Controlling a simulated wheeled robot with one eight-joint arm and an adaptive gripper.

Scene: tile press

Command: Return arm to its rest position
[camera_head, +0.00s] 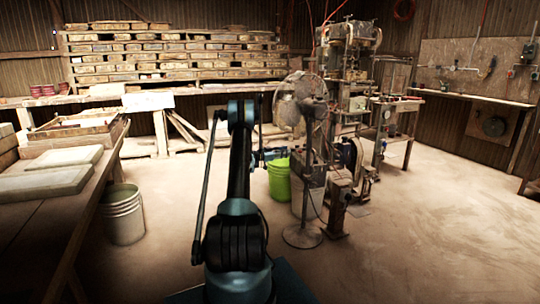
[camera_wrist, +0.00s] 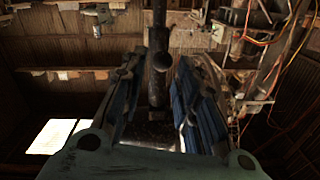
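My gripper (camera_wrist: 158,90) shows in the wrist view with its two blue-dark fingers apart. A dark upright rod with a round knob (camera_wrist: 161,61) appears in line with the gap. I cannot tell whether it is near the fingers or beyond them, and no finger is seen closed on it. In the head view my arm (camera_head: 240,190) rises in the middle of the picture, over the floor. Its far end is mostly hidden behind the arm's own links.
A fan (camera_head: 301,100) on a stand and the tile press (camera_head: 349,75) stand right of my arm. A green bucket (camera_head: 279,180) is close behind it. A wooden table (camera_head: 35,215) and a white bucket (camera_head: 122,215) are at left. The floor at right is clear.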

